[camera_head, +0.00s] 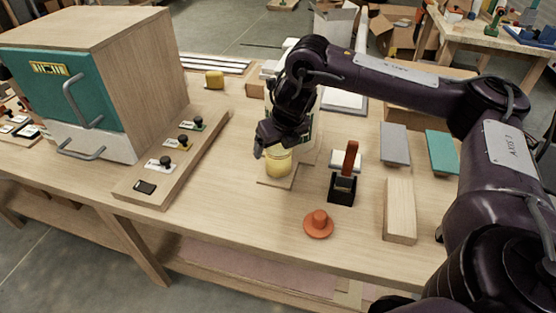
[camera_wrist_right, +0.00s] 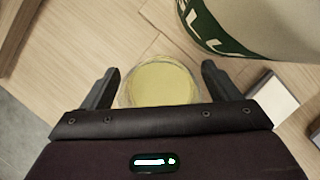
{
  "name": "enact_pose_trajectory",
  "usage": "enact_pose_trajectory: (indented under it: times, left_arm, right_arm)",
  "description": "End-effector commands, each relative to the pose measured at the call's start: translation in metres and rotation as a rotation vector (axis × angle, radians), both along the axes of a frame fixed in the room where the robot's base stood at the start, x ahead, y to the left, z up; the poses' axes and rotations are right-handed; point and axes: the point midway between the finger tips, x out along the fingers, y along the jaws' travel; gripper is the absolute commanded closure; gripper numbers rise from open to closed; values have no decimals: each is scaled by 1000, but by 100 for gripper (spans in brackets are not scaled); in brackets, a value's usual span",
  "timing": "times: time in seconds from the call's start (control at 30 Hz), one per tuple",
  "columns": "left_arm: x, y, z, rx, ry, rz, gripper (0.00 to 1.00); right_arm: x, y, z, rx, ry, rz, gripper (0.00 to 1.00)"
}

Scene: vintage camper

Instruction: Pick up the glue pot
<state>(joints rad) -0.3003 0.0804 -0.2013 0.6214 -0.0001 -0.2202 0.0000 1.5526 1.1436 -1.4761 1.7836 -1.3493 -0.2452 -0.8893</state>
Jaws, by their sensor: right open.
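The glue pot (camera_head: 279,161) is a small yellow pot standing on a thin wooden board (camera_head: 280,183) near the middle of the workbench. My right gripper (camera_head: 268,143) is at the pot from above, and its wrist hides part of the pot's top. In the right wrist view the pot's round yellow top (camera_wrist_right: 160,84) lies between the two spread fingers of the right gripper (camera_wrist_right: 160,80), with a gap to each finger. The right gripper is open and holds nothing. My left gripper is in neither view.
A pale container with a green band (camera_wrist_right: 235,25) stands close by the pot. A teal-doored cabinet (camera_head: 95,85) stands left. The front middle bench is clear.

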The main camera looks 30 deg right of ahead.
Motion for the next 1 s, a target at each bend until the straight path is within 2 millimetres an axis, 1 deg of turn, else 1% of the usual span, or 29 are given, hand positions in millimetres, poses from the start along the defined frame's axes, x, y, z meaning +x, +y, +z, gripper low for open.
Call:
enact_pose_trajectory:
  times: [0.2, 0.7, 0.73, 0.77, 1.0]
  left_arm:
    - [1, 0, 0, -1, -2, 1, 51]
    - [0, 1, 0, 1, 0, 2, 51]
    - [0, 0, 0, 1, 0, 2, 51]
    - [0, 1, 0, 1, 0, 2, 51]
    - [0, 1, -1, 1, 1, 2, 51]
  right_arm:
    - [1, 0, -1, 1, -2, -1, 17]
    - [0, 0, -1, 0, -2, -1, 83]
    - [1, 0, 0, 1, -3, -1, 84]
    - [1, 0, 0, 1, -3, -1, 90]
    - [1, 0, 1, 1, -3, -1, 90]
